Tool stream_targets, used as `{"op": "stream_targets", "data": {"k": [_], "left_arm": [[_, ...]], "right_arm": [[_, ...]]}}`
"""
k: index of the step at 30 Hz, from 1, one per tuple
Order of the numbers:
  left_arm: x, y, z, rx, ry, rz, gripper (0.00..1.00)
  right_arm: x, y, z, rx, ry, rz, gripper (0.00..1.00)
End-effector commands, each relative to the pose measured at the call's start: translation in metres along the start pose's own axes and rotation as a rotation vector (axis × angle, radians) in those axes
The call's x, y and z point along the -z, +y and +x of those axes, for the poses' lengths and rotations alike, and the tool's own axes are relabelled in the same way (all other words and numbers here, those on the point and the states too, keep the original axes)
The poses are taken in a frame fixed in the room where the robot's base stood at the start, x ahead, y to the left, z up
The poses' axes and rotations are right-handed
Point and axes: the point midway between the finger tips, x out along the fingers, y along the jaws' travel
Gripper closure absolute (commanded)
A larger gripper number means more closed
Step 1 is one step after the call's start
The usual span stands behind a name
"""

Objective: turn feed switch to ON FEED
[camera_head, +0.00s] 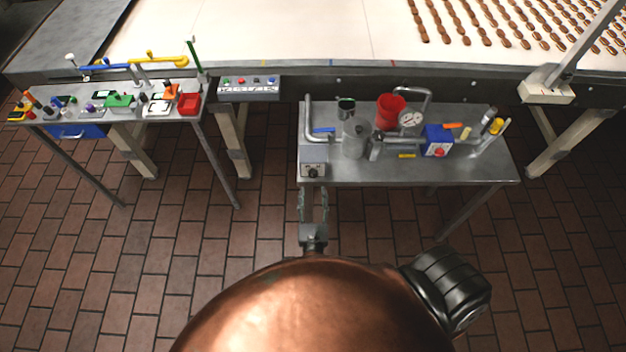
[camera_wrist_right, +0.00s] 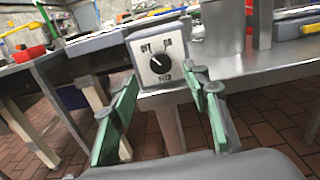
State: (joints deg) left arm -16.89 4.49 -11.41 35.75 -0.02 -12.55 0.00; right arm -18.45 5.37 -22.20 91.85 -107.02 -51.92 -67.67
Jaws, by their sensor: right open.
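The feed switch is a pale square plate with a round black knob, at the front left corner of the right steel table. The plate (camera_head: 313,169) shows in the head view and fills the upper middle of the right wrist view (camera_wrist_right: 176,72). Its knob (camera_wrist_right: 161,63) has a light pointer mark that seems to aim up and left, toward the OFF lettering. ON is at upper right and FEED at lower right. My right gripper (camera_head: 313,192) is open and empty, just in front of the plate. Its green fingers (camera_wrist_right: 160,80) frame the plate, apart from the knob. My left gripper is not in view.
The steel table (camera_head: 470,170) holds a red cup (camera_head: 390,111), a gauge (camera_head: 411,119), a blue box (camera_head: 437,140) and a metal pot (camera_head: 355,140). A crowded side table (camera_head: 130,117) stands left. A conveyor (camera_head: 290,30) runs behind. The tiled floor in front is clear.

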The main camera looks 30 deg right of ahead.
Motion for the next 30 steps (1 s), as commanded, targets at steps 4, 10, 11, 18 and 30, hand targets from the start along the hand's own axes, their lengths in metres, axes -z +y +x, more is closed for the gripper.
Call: {"op": "stream_targets", "data": {"k": [4,10,11,18,30], "left_arm": [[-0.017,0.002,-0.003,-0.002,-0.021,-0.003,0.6],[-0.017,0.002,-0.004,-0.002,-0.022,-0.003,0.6],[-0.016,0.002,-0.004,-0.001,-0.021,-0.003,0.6],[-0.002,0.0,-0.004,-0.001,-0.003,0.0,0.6],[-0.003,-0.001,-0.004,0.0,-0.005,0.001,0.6]], "right_arm": [[-0.001,0.0,0.026,0.0,-0.002,0.001,0.57],[0.0,0.0,0.052,0.0,0.001,0.002,0.57],[0.0,0.0,0.054,0.0,0.001,0.002,0.57],[0.001,0.0,0.062,-0.001,0.004,0.003,0.57],[0.001,0.0,0.062,0.0,0.003,0.003,0.74]]}}
